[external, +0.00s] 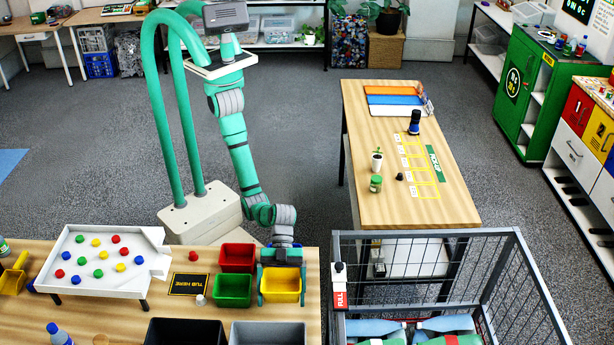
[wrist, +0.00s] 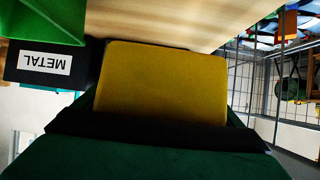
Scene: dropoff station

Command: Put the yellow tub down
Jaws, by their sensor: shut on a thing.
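The yellow tub (external: 281,285) is at the right end of the near wooden table in the external view. My gripper (external: 281,277) is shut on it, with a green finger at each side. In the wrist view the yellow tub (wrist: 165,85) fills the middle, above my dark green gripper body. I cannot tell whether the tub touches the table. A dark mat marked "TUB HERE" (external: 188,284) lies to the left, beyond a green tub (external: 232,291). A red tub (external: 237,257) stands behind the green one.
A white tray (external: 100,262) with coloured caps stands at the left. A dark bin (external: 183,332) and a grey bin (external: 267,333) stand at the front. A small white item (external: 200,300) lies near the mat. A wire cage (external: 430,270) is to the right.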

